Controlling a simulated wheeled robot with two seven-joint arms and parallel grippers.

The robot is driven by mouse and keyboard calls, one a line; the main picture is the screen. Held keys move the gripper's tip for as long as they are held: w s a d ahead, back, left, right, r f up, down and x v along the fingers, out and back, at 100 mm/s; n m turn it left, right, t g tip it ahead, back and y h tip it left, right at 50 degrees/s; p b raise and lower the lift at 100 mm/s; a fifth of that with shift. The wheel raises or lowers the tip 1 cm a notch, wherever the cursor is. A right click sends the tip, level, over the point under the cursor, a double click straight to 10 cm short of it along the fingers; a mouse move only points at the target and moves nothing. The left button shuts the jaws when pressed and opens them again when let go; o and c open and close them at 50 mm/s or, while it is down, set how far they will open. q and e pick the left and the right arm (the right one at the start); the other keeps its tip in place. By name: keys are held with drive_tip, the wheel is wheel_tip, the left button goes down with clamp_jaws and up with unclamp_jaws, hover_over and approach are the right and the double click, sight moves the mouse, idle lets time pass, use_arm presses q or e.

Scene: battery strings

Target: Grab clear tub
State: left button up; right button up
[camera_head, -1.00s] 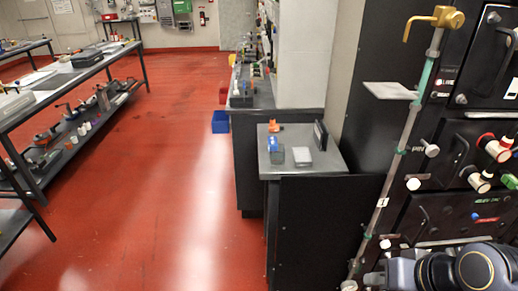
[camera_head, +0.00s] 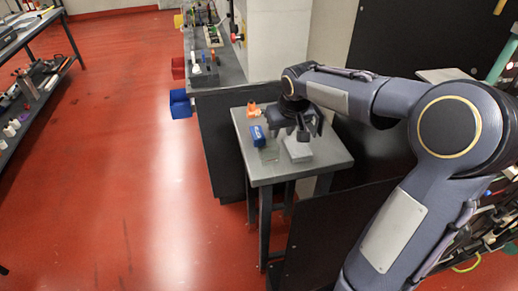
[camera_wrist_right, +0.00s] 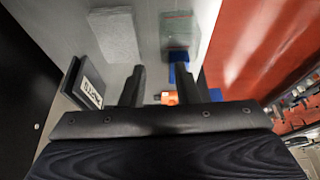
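A small translucent greenish tub (camera_head: 269,152), which looks like the clear tub, sits on the small grey table (camera_head: 323,165), beside a blue item (camera_head: 257,135). In the right wrist view the tub (camera_wrist_right: 180,27) shows at the upper middle, with the blue item (camera_wrist_right: 180,62) nearer my fingers. My right gripper (camera_head: 305,132) is over the table's back part, above and to the right of the tub. In the wrist view its two fingers (camera_wrist_right: 161,82) are apart, with nothing held between them. The left gripper is not in view.
A light grey box (camera_head: 298,149) stands right of the tub; an orange item (camera_head: 254,110) lies behind. The wrist view shows a black labelled block (camera_wrist_right: 87,84) left of my fingers. A cluttered counter (camera_head: 226,72) is behind. Red floor is open at left.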

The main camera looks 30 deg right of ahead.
sight(268, 153)
drive_tip(key=x, duration=0.6)
drive_tip(key=shift+a+f+p, duration=0.1)
drive_tip(key=shift+f+p, duration=0.05)
drive_tip(key=shift+p, duration=0.2)
drive_tip(key=shift+c, duration=0.5)
clamp_jaws()
